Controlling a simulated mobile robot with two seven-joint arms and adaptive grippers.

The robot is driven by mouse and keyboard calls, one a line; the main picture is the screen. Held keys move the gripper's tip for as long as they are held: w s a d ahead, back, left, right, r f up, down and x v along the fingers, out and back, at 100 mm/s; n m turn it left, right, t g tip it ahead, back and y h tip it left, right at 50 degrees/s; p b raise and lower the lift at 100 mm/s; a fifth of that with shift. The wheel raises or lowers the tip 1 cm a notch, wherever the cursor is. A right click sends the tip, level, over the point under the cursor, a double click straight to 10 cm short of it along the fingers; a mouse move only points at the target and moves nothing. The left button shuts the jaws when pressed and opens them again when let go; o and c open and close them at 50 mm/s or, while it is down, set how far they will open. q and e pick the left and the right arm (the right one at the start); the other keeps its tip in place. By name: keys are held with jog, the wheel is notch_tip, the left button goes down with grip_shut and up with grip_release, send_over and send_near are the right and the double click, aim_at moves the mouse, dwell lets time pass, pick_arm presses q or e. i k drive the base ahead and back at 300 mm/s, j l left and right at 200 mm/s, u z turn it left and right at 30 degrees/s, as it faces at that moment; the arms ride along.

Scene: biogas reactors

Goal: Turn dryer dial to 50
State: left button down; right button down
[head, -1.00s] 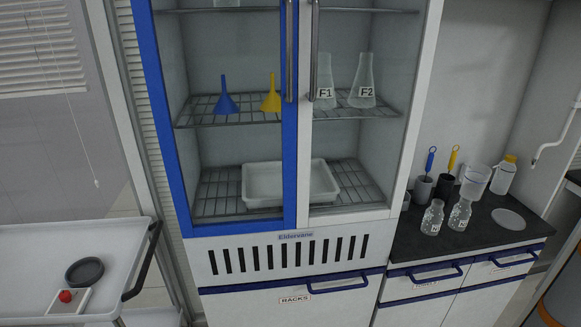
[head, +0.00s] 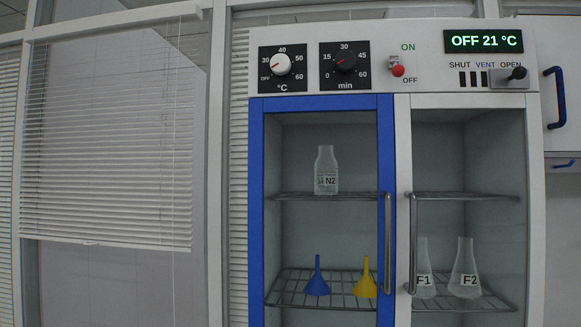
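The drying cabinet (head: 400,103) stands ahead with its control panel along the top. The temperature dial (head: 280,65) is a white knob on a black plate marked OFF, 30, 40, 50, 60 °C. Its red pointer faces left and slightly down, between OFF and 30. The display (head: 483,41) reads "OFF 21 °C" in green. Neither of my grippers is in view.
Right of the dial are a black minutes timer (head: 345,62), a red ON/OFF switch (head: 398,71) near OFF and a vent slider (head: 516,73) near OPEN. The glass doors look closed, with vertical handles (head: 388,243). Blinds (head: 110,140) hang at left.

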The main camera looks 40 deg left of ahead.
aim_at(281, 64)
jog(key=u, duration=1.2)
jog(key=l, duration=0.2)
